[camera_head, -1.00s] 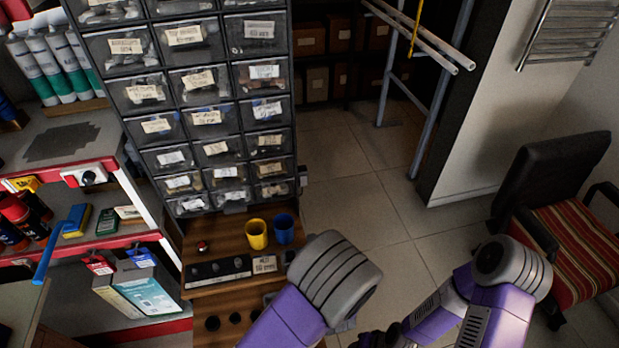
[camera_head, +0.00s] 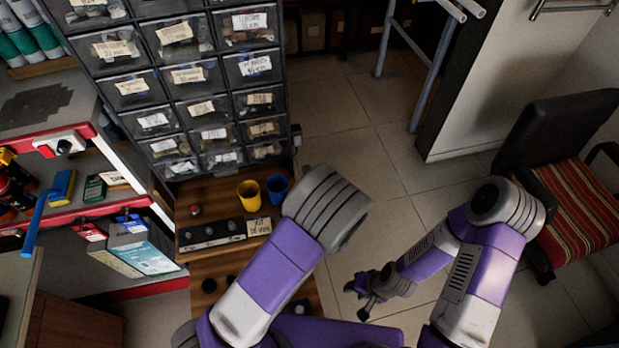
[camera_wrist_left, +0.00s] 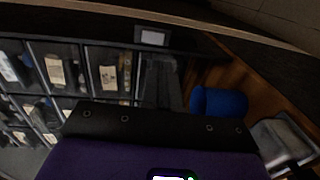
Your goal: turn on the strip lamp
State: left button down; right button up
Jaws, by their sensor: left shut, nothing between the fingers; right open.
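I cannot make out a strip lamp in either view. A small grey box (camera_head: 297,135) is fixed to the right side of the drawer cabinet; a pale square plate (camera_wrist_left: 152,37) shows in the left wrist view. I cannot tell whether these are one switch. A red button (camera_head: 195,210) sits on the wooden bench top. My left arm reaches up in front of the bench, its fingers hidden in the head view. The dark body of my left gripper (camera_wrist_left: 150,122) fills the lower wrist view; it is shut and empty. My right gripper (camera_head: 363,298) is open and empty above the floor.
The drawer cabinet (camera_head: 195,78) stands behind the bench. A yellow cup (camera_head: 249,195), a blue cup (camera_head: 277,187) and a black knob strip (camera_head: 212,234) are on the bench. A shelf unit with a white switch box (camera_head: 65,147) is left. A chair (camera_head: 570,185) stands right; floor between is clear.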

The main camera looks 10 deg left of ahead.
aim_at(298, 145)
pick_arm(q)
jog(key=b+x, duration=0.1)
jog(key=x, duration=0.8)
jog(key=shift+w+a, duration=0.1)
jog(key=shift+w, duration=0.25)
jog(key=shift+a, duration=0.1)
jog(key=shift+a+f+b, duration=0.1)
jog(key=shift+a+b, duration=0.05)
jog(key=shift+b, duration=0.25)
jog(key=shift+w+d, duration=0.15)
jog(key=shift+d, duration=0.15)
jog(key=shift+a, duration=0.1)
